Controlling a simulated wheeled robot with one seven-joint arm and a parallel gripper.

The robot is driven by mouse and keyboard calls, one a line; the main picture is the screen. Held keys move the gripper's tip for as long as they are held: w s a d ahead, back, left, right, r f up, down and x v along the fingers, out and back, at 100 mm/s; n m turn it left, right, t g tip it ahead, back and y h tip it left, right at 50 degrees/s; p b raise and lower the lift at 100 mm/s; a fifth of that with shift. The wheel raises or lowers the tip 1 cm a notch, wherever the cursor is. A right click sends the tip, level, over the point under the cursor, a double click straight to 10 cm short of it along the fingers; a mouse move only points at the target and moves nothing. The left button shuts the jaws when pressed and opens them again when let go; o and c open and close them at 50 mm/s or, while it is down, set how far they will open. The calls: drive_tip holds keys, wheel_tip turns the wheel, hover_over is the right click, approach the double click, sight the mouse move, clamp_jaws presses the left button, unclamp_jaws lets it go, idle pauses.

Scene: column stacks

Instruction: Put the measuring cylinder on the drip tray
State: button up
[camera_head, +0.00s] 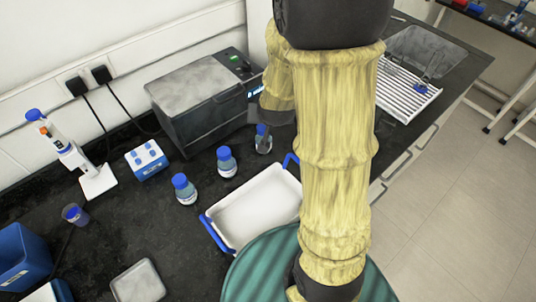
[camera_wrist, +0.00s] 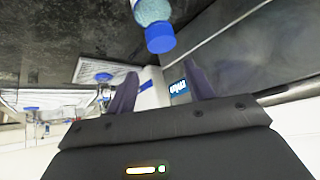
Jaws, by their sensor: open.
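A white ribbed tray, which looks like the drip tray (camera_head: 398,88), lies at the right end of the bench in the head view. A small clear item with a blue base (camera_head: 420,88), possibly the measuring cylinder, is at its right side. In the wrist view, a clear upright item with a blue base (camera_wrist: 103,77) shows beyond the left finger, by a white ribbed surface (camera_wrist: 90,70). I cannot tell whether these are the same item. My gripper (camera_wrist: 160,82) is open and empty. In the head view my arm mostly hides it, near the grey box.
A blue-capped bottle (camera_head: 263,140) stands close to my gripper; two more (camera_head: 226,162) (camera_head: 185,189) stand left of it. A white tray with blue handles (camera_head: 240,232) lies in front. A grey lidded box (camera_head: 200,95) stands behind.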

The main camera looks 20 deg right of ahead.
drive_tip(key=s+a+r+n+g, duration=0.1)
drive_tip(key=s+a+n+g, duration=0.1)
drive_tip(key=s, duration=0.5)
drive_tip(key=s+a+r+n+g+y, duration=0.1)
drive_tip(key=s+a+n+g, duration=0.1)
drive_tip(key=s, duration=0.4)
drive_tip(key=shift+s+a+g+y, duration=0.3)
drive_tip(key=shift+s+a+g, duration=0.1)
drive_tip(key=shift+a+g, duration=0.15)
